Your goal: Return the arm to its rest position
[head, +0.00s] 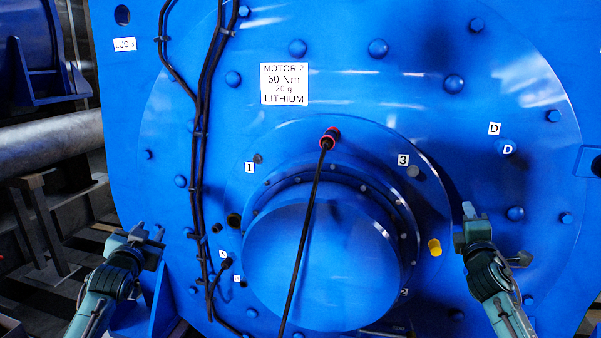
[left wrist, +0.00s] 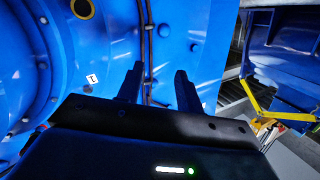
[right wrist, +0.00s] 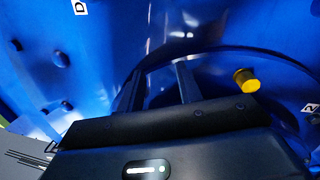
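My left gripper (head: 147,233) is at the lower left of the head view, beside the blue motor housing (head: 345,85). In the left wrist view its two fingers (left wrist: 158,82) stand apart with nothing between them. My right gripper (head: 470,216) is at the right of the round motor hub (head: 310,260), in front of the blue face. In the right wrist view its fingers (right wrist: 157,80) are apart and empty. I cannot tell whether either gripper touches the housing.
A yellow plug (head: 434,247) sits left of my right gripper and shows in the right wrist view (right wrist: 246,80). A black cable with a red connector (head: 330,137) hangs across the hub. Black cables (head: 199,150) run down the left. A grey pipe (head: 50,141) lies at far left.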

